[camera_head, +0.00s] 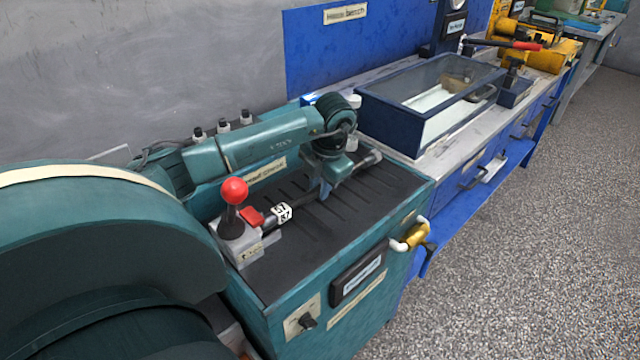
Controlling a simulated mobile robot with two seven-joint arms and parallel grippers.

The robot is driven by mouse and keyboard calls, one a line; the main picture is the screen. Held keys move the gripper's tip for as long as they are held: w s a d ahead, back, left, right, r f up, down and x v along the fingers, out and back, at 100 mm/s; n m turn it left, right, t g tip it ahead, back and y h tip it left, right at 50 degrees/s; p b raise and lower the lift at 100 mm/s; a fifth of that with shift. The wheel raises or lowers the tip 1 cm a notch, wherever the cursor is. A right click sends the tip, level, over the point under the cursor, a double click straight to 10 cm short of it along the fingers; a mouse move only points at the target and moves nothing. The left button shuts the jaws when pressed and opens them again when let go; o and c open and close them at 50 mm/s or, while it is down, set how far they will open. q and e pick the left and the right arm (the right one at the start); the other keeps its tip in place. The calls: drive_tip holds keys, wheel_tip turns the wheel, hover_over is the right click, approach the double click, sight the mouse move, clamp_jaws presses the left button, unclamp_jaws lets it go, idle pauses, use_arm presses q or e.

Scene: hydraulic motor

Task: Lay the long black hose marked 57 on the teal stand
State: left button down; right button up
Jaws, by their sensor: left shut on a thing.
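The long black hose (303,200) with a white tag reading 57 lies lengthwise over the black slotted top of the teal stand (385,215). Its near end is by the red-knobbed lever and its far end is toward the back right of the stand. My left gripper (326,187) points down and is shut on the hose around its middle. I cannot tell whether the hose touches the top or is held just above it. My right gripper is out of view.
A lever with a red ball knob (234,191) stands on the stand's left edge, close to the hose's near end. A glass-covered blue box (392,118) is on the blue bench beyond. A yellow and white valve (412,238) sticks out from the stand's side. Floor at right is clear.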

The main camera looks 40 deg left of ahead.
use_arm(q)
drive_tip(key=shift+f, duration=0.45)
drive_tip(key=c, duration=1.2)
unclamp_jaws()
drive_tip(key=shift+c, duration=0.2)
drive_tip(key=shift+o, duration=0.3)
drive_tip(key=shift+f, duration=0.1)
wheel_tip(320, 180, up, 13)
drive_tip(key=d, duration=0.2)
drive_tip(key=shift+s+d+p, duration=0.15)
drive_tip(key=shift+d+p, duration=0.1)
drive_tip(key=shift+p, duration=0.05)
